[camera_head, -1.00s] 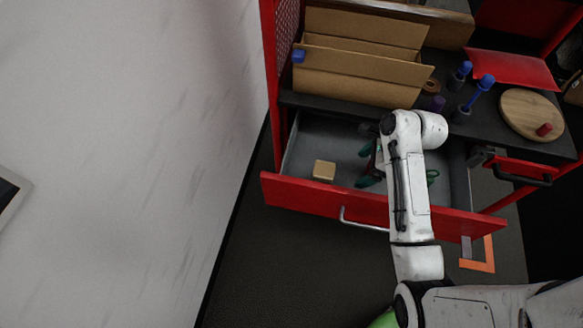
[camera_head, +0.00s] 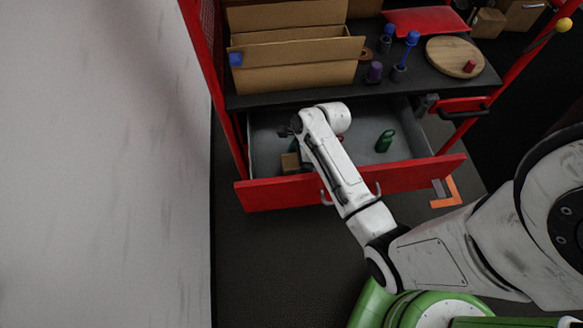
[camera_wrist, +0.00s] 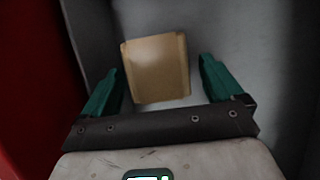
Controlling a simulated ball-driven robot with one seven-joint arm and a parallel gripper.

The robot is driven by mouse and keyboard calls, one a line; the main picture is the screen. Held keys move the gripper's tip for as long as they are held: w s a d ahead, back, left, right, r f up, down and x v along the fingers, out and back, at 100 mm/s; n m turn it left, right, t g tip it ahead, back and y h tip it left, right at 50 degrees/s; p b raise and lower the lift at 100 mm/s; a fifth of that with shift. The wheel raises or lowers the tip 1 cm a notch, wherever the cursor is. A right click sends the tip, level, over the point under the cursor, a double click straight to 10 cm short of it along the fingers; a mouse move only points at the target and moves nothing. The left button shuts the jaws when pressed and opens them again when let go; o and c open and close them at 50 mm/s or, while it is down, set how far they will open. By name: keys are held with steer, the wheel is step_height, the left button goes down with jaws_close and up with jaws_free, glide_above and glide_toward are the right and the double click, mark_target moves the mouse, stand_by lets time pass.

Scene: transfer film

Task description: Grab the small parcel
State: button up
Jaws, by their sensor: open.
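The small parcel, a tan box (camera_head: 290,163), lies in the left part of the open grey drawer (camera_head: 268,130), partly hidden by my arm in the head view. In the wrist view the parcel (camera_wrist: 157,70) lies between and slightly ahead of the two teal fingers of my gripper (camera_wrist: 161,66). In the head view my gripper is mostly hidden behind my forearm.
The drawer's red front (camera_head: 415,176) stands on the near side. A green object (camera_head: 384,141) is in the drawer's right part. Above, a black shelf (camera_head: 425,91) holds a cardboard box (camera_head: 290,68), a round wooden board (camera_head: 447,57) and several small tools.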

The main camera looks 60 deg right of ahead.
steer(key=shift+x, duration=1.9)
steer(key=shift+c, duration=0.3)
steer(key=c, duration=1.2)
steer(key=shift+r, duration=0.15)
